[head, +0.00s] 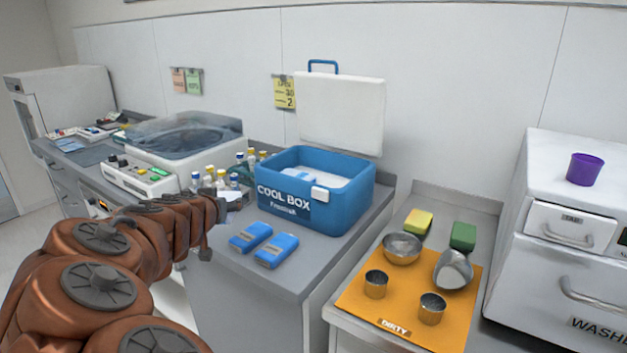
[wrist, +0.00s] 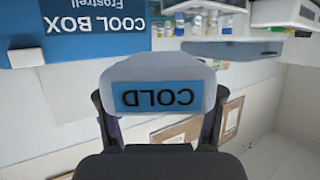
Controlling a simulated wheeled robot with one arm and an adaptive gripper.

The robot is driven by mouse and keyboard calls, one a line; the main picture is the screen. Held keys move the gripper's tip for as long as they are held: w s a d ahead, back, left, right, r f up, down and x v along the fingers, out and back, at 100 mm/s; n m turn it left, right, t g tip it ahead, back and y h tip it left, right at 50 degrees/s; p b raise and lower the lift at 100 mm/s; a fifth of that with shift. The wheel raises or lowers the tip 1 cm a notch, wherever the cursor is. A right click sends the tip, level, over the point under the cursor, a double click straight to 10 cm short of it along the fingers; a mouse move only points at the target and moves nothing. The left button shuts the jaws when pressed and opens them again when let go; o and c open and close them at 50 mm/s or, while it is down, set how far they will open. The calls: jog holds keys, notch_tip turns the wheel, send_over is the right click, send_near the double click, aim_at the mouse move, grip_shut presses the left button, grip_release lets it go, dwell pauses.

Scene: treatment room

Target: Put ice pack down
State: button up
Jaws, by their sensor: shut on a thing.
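My gripper (wrist: 160,105) is shut on a white ice pack (wrist: 158,71) with a blue COLD label (wrist: 150,97), seen upside down in the wrist view. In the head view, my arm reaches in from the left and its end is beside the counter, left of the cool box; the held pack is mostly hidden there. The blue cool box (head: 292,210) stands open on the grey counter (head: 226,264), with its white lid raised. Two blue packs (head: 250,237) (head: 276,250) lie in front of it. The cool box also shows in the wrist view (wrist: 100,40).
Several small bottles (head: 222,180) stand left of the cool box, near a machine with a clear cover (head: 185,137). To the right, an orange DIRTY mat (head: 358,307) holds metal bowls and cups. Bare counter lies around the blue packs.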

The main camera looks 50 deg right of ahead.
jog(key=s+d+r+m+g+h+p, duration=0.1)
jog(key=s+d+r+m+g+p, duration=0.2)
jog(key=s+d, duration=0.55)
jog(key=s+d+r+m+g+h, duration=0.1)
jog(key=s+d+r+m+g, duration=0.3)
jog(key=s+d, duration=0.4)
jog(key=w+d+f+p, duration=0.2)
jog(key=w+d+p, duration=0.1)
jog(key=d, duration=0.3)
jog(key=w+d+f+p, duration=0.1)
jog(key=w+d+p, duration=0.3)
jog(key=d, duration=0.2)
jog(key=shift+d+f+n, duration=0.3)
jog(key=shift+d+f, duration=0.1)
jog(key=shift+f+b, duration=0.6)
jog(key=shift+b, duration=0.65)
jog(key=o, duration=1.3)
jog(key=shift+r, duration=0.15)
